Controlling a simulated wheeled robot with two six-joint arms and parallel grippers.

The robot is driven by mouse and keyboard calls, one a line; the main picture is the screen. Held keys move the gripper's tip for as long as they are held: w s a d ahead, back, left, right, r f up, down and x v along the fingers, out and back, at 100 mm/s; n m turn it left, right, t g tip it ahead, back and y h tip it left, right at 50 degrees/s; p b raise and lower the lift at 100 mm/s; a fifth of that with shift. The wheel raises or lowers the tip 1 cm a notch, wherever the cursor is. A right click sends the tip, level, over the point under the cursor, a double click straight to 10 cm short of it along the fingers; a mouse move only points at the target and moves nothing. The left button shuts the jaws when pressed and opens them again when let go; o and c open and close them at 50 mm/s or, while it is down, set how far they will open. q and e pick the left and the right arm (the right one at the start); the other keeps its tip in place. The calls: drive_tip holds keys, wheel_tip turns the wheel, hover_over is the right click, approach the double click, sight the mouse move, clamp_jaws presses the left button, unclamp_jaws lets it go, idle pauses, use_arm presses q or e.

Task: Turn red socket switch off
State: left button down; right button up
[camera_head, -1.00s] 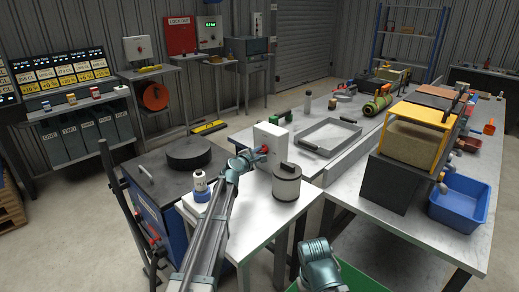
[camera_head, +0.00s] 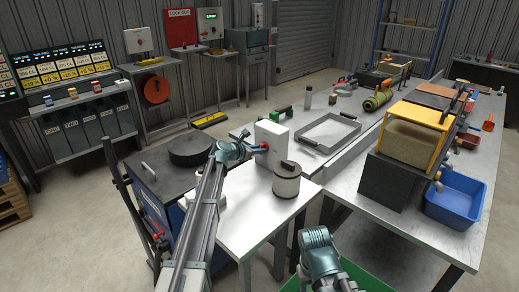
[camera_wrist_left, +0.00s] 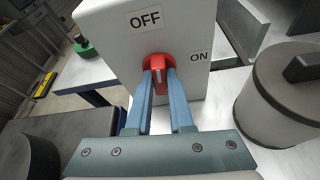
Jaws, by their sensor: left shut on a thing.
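The red socket switch (camera_wrist_left: 158,68) is a red rotary knob on the front of a white box (camera_head: 272,137). In the left wrist view the box carries an OFF label (camera_wrist_left: 146,20) above the knob and an ON label (camera_wrist_left: 199,57) to its right. My left gripper (camera_head: 259,149) is shut on the red knob, with one blue finger on each side of its grip. The grip of the knob stands about upright in the wrist view. The fingers hide part of the knob. A right arm link of mine shows at the bottom of the head view, but its gripper does not.
A grey-white canister (camera_head: 287,181) with a dark handle stands close to the right of the box. A dark round disc (camera_head: 190,150) lies to the left. A metal tray (camera_head: 328,134) lies behind the box. The table front (camera_head: 245,225) has free room.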

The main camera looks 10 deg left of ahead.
use_arm(q)
drive_tip(key=shift+n+g, duration=0.3)
drive_tip(key=shift+n, duration=0.1)
drive_tip(key=shift+h, duration=0.3)
drive_tip(key=c, duration=0.8)
unclamp_jaws()
drive_tip(key=p+v, duration=0.5)
drive_tip(key=v, duration=0.9)
drive_tip(key=shift+w, duration=0.1)
